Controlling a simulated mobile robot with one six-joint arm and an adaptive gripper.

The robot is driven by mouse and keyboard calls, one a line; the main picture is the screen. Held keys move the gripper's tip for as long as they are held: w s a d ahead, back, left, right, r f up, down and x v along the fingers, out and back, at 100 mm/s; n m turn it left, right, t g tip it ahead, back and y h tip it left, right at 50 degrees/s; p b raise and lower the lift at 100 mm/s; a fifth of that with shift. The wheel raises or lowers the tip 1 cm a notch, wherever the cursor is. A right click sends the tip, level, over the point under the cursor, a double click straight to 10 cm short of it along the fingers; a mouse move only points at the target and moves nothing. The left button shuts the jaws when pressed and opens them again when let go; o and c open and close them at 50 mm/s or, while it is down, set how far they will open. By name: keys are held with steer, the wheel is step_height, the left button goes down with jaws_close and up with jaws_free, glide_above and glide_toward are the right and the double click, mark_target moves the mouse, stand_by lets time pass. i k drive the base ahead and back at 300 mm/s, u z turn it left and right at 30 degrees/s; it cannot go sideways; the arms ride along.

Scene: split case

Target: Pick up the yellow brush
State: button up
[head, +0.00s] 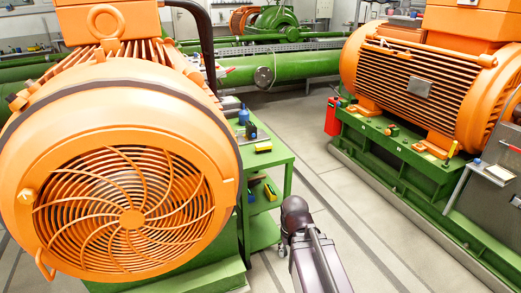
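A small yellow and black object (263,147), perhaps the yellow brush, lies on the top of the green cart (276,160) between the two big orange motors. It is too small to be sure of its kind. Another yellow piece (270,191) sits on the cart's lower shelf. My arm reaches up from the bottom of the view, right of the cart and apart from the yellow object on top. I cannot make out my gripper's fingers.
A blue bottle (243,115) stands at the back of the cart top. A large orange motor (130,190) fills the left, close to the cart. Another orange motor (425,85) stands on a green base at right, with a red can (332,117) beside it. The grey floor (345,190) between is open.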

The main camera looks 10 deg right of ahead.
mark_target(259, 148)
steer(key=z, duration=0.05)
steer(key=i, duration=1)
steer(key=u, duration=0.05)
